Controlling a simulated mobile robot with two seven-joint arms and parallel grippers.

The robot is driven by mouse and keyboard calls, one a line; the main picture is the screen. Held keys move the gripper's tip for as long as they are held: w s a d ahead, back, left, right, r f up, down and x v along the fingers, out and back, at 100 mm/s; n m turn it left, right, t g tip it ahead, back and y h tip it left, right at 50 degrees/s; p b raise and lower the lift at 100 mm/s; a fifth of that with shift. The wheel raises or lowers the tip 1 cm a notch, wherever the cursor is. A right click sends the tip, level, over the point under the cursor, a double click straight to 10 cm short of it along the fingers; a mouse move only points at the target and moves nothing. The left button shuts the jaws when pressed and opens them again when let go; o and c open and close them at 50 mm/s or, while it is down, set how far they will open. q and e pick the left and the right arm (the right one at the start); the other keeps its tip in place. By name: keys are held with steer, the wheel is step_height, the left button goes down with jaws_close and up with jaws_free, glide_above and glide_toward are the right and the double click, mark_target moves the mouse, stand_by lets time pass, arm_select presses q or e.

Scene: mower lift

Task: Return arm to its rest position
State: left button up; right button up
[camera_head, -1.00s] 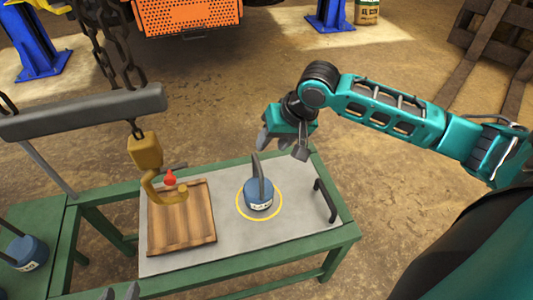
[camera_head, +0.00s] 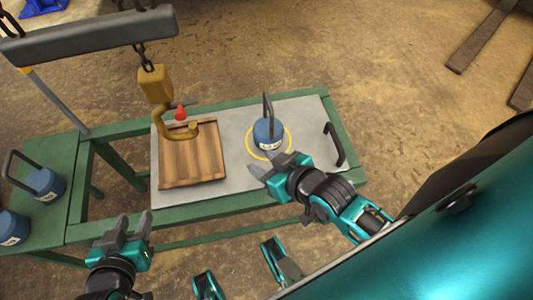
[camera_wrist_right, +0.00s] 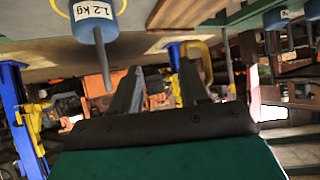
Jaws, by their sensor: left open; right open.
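My right gripper (camera_head: 279,166) is open and empty, low in front of the blue weight (camera_head: 267,134), which stands upright inside a yellow ring on the grey table top. In the right wrist view that weight (camera_wrist_right: 95,22) hangs in from the top edge with a "1.2 kg" label, left of the open fingers (camera_wrist_right: 158,82). My left gripper (camera_head: 131,225) is open and empty near the table's front edge, at the lower left. I cannot tell whether the right fingers touch the table.
A wooden board (camera_head: 191,157) lies on the grey plate (camera_head: 235,118), under a brass hook (camera_head: 160,105) hanging by a chain from a dark beam (camera_head: 90,33). A black handle (camera_head: 335,143) stands at the plate's right. More blue weights (camera_head: 46,184) stand on the green bench at left.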

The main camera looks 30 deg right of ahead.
arm_select(q)
step_height(320, 180, up, 5)
steer(key=s+a+y+p, duration=0.1)
steer(key=a+p, duration=0.2)
steer(key=p, duration=0.6)
steer(key=shift+s, duration=0.35)
arm_select(e)
step_height(320, 180, up, 5)
steer(key=s+d+h, duration=0.1)
steer(key=d, duration=0.2)
steer(key=shift+s+r, duration=0.15)
steer(key=shift+s, duration=0.15)
